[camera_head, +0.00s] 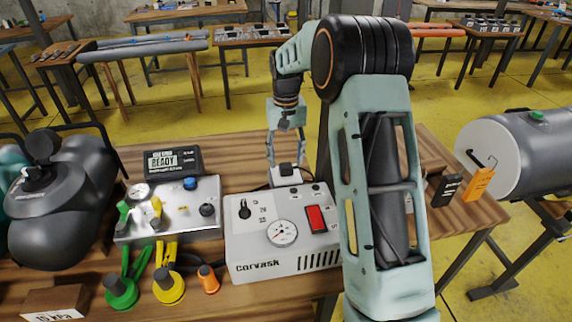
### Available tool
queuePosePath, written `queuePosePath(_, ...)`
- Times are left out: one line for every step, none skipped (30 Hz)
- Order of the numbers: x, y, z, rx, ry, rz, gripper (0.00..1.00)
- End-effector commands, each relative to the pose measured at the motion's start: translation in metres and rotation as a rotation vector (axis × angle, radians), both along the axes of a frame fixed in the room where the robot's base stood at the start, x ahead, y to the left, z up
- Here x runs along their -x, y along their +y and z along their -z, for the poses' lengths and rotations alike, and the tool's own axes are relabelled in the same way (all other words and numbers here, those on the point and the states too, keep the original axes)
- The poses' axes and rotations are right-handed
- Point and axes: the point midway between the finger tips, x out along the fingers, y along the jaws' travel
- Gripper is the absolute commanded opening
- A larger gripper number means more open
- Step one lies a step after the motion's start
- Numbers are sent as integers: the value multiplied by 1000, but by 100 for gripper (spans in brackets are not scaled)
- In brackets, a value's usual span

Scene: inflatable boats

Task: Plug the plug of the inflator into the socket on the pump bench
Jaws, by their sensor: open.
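The inflator (282,262), a white box lettered "Corvask" with a round gauge and a red switch, sits on the wooden pump bench (225,172). Just behind it is a small white block (285,181) with a dark piece (286,169) on top. I cannot tell for sure whether these are the socket and the plug, or whether they are joined. A thin dark cable shows near the block's left side. My gripper (285,160) points down just above the block, fingers apart on either side of the dark piece. My arm hides the bench to the right of the inflator.
A metal control box (168,208) with a "READY" display (174,161) stands left of the inflator. Green, yellow and orange nozzles (168,287) lie in front of it. A grey inflatable (65,200) is at far left. Black and orange tags (478,184) stand at right, near a grey cylinder (520,150).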

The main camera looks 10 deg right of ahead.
Motion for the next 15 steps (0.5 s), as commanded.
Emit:
queuePosePath(-2, 0, -14, 0, -6, 0, 49)
queuePosePath(-2, 0, -20, 0, -6, 0, 49)
queuePosePath(-1, 0, -29, 0, -5, 0, 49)
queuePosePath(-1, 0, -36, 0, -5, 0, 49)
queuePosePath(-2, 0, -42, -1, -6, 0, 49)
queuePosePath(-1, 0, -50, -1, -4, 0, 49)
queuePosePath(-1, 0, -55, -1, -5, 0, 49)
queuePosePath(-1, 0, -60, -1, -4, 0, 49)
queuePosePath(-1, 0, -66, -1, -3, 0, 49)
queuePosePath(-1, 0, -70, -1, -4, 0, 49)
queuePosePath(-1, 0, -74, -1, -3, 0, 49)
queuePosePath(-1, 0, -78, -1, -3, 0, 49)
queuePosePath(-1, 0, -80, -1, -2, 0, 49)
queuePosePath(-1, 0, -82, -1, -2, 0, 49)
queuePosePath(0, 0, -84, 0, -1, 0, 49)
